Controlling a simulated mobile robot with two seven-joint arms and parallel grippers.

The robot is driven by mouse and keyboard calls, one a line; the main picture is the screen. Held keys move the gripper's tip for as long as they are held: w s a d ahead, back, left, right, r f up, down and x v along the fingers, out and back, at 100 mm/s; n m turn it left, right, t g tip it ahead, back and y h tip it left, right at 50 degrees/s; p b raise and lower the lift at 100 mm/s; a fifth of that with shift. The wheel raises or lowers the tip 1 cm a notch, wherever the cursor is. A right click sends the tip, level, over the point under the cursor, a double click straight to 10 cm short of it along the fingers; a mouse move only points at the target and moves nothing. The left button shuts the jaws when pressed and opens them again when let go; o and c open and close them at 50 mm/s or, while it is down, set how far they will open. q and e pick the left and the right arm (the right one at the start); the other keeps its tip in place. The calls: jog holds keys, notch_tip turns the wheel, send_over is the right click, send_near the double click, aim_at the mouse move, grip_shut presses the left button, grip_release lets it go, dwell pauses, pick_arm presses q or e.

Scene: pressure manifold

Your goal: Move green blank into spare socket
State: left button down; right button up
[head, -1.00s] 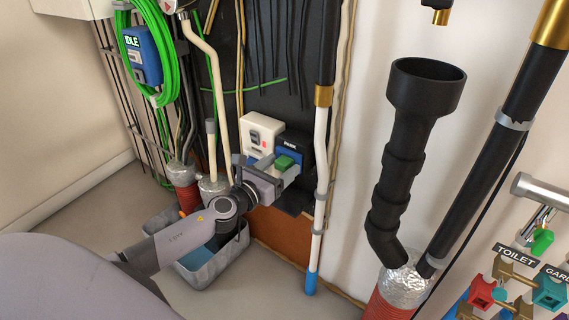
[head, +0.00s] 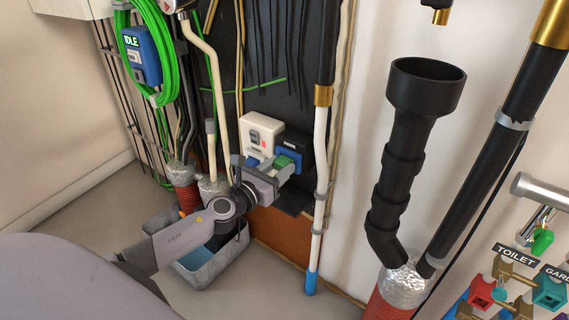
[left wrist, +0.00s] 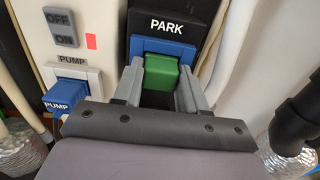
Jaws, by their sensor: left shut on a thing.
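The green blank (left wrist: 160,74) sits between the fingers of my left gripper (left wrist: 158,88), which is shut on it. In the left wrist view the blank is right in front of the blue-framed socket (left wrist: 163,48) of the black PARK housing (left wrist: 168,20); I cannot tell how deep it sits in it. In the head view the blank (head: 284,162) is partly covered by my left gripper (head: 281,170) at that housing (head: 293,143). No socket labelled spare is readable. My right gripper is not in view.
Left of PARK is a white panel (left wrist: 50,12) with an OFF/ON switch (left wrist: 62,26) and a blue PUMP piece (left wrist: 66,94). A pale pipe (head: 320,160) runs close on the right. A grey bin (head: 203,278) stands below on the floor.

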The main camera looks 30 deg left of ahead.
aim_at(278, 168)
pick_arm(q)
jog(key=shift+s+a, duration=0.2)
jog(key=shift+s, duration=2.75)
jog(key=shift+d, duration=0.1)
